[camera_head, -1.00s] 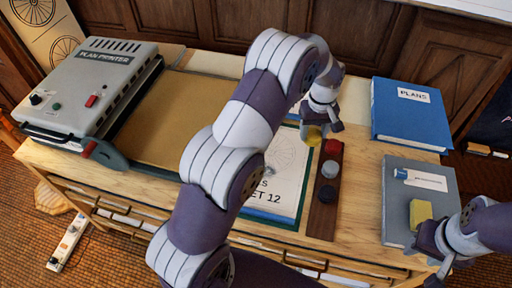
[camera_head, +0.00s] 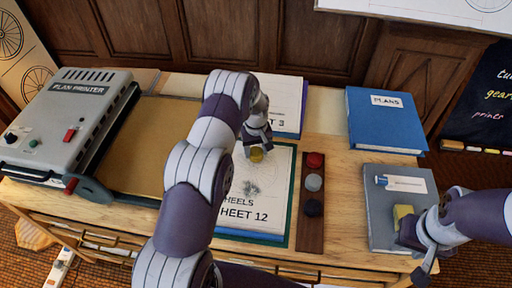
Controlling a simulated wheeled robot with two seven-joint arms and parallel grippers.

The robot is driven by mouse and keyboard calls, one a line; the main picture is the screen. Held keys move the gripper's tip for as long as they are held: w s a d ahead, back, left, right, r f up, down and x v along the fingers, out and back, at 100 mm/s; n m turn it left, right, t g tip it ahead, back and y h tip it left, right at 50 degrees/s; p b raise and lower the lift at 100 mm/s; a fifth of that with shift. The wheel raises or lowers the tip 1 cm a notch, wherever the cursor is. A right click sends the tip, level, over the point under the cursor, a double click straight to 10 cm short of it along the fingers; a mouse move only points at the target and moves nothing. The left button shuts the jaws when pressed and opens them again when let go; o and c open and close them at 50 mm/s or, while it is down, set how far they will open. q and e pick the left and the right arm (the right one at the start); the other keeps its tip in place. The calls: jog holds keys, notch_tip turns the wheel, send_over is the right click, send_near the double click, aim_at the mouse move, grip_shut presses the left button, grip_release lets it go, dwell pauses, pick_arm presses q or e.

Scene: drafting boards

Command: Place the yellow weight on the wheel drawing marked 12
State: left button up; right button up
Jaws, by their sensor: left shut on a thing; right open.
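The yellow weight (camera_head: 256,155) is in my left gripper (camera_head: 256,146), which is shut on it over the upper part of the wheel drawing marked sheet 12 (camera_head: 268,190). I cannot tell whether the weight touches the paper. My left arm covers the drawing's left side. My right gripper (camera_head: 420,240) is open at the right, beside a yellow block (camera_head: 402,214) on the grey book.
A wooden strip (camera_head: 312,235) right of the drawing holds red (camera_head: 315,160), grey (camera_head: 313,182) and dark (camera_head: 313,207) weights. Another sheet (camera_head: 280,100) lies behind. A plan printer (camera_head: 75,110), a blue plans book (camera_head: 385,120) and a grey book (camera_head: 383,185) flank it.

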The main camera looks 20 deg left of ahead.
aim_at(256, 152)
pick_arm(q)
jog(key=shift+w, duration=0.1)
jog(key=shift+f, duration=0.1)
jog(key=shift+f, duration=0.1)
jog(key=o, duration=1.4)
jog(key=shift+o, duration=0.2)
jog(key=shift+r, duration=0.2)
notch_tip(256, 152, up, 12)
jog(key=b, duration=0.2)
jog(key=s+d+r+m, duration=0.2)
jog(key=s, duration=0.6)
jog(key=s+d+r+m+t, duration=0.1)
jog(key=s+d+r+m, duration=0.1)
jog(key=s, duration=0.7)
jog(key=s+d+r+m, duration=0.2)
jog(key=s+d+m, duration=0.1)
jog(key=s, duration=0.5)
jog(key=shift+s+d+r+m, duration=0.2)
jog(key=shift+s+d+m, duration=0.1)
jog(key=shift+d, duration=0.2)
